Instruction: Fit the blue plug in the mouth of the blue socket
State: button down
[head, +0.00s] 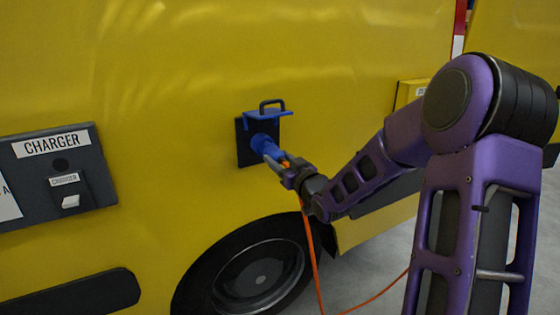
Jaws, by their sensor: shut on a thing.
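The blue socket (264,143) is on a dark square plate on the side of a yellow vehicle. Its blue flap with a dark handle is raised above it. The blue plug (272,151) is in line with the socket's mouth, and its front end is at the mouth. I cannot tell how deep it sits. My gripper (288,169) is shut on the plug's rear part, to the lower right of the socket. An orange cable (309,240) hangs down from the plug end. The gripper and plug hide part of the socket's mouth.
A dark charger panel (52,172) with a small labelled box is on the left. A wheel (245,275) is below the socket. A yellow box (411,92) stands out behind my arm. Grey floor shows at the lower right, where the cable trails.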

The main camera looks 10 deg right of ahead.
jog(key=shift+x, duration=1.2)
jog(key=shift+c, duration=1)
grip_release()
jog(key=shift+s, duration=0.1)
